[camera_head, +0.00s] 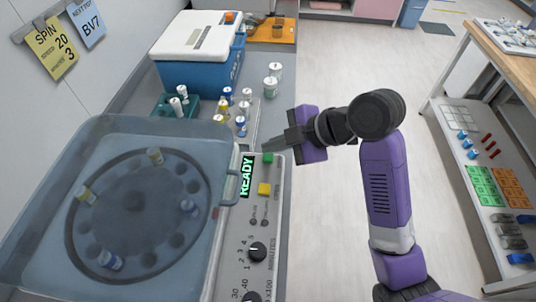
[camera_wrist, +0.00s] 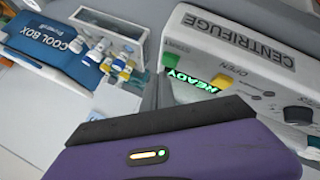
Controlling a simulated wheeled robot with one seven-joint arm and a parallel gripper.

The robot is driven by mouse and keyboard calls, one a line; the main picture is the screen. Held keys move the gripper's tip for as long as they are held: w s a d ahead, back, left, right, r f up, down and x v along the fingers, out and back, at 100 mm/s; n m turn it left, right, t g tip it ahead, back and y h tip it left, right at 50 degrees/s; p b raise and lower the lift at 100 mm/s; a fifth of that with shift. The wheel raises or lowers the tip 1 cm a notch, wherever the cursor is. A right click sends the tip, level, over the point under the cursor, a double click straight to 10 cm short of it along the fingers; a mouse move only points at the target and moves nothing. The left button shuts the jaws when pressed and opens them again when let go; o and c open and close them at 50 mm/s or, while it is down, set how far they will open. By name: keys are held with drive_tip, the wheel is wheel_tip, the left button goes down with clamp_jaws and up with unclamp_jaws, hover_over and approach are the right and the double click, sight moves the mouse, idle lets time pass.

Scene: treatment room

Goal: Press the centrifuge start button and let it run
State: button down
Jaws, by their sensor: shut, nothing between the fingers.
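The centrifuge (camera_head: 225,270) stands at the left with its clear lid (camera_head: 60,200) down over a round rotor holding several tubes. Its display (camera_head: 246,177) reads READY in green. A green button (camera_head: 267,158) sits at the far end of the panel, with a yellow button (camera_head: 264,189) nearer. My gripper (camera_head: 268,147) is shut and empty, its tips close to the green button. In the wrist view the fingers (camera_wrist: 153,90) point toward the green button (camera_wrist: 168,60); I cannot tell whether they touch it.
A blue cool box (camera_head: 200,60), a teal rack (camera_head: 175,105) and several small vials (camera_head: 242,105) stand behind the centrifuge. Two dials sit on the near panel; the upper is the minutes dial (camera_head: 257,252). A yellow note (camera_head: 53,47) reads SPIN 20, 3. The floor at right is clear up to a shelf table.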

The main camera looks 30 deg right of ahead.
drive_tip(key=shift+f, duration=0.2)
idle(0.6)
drive_tip(key=shift+f+b, duration=0.25)
drive_tip(key=shift+b, duration=0.15)
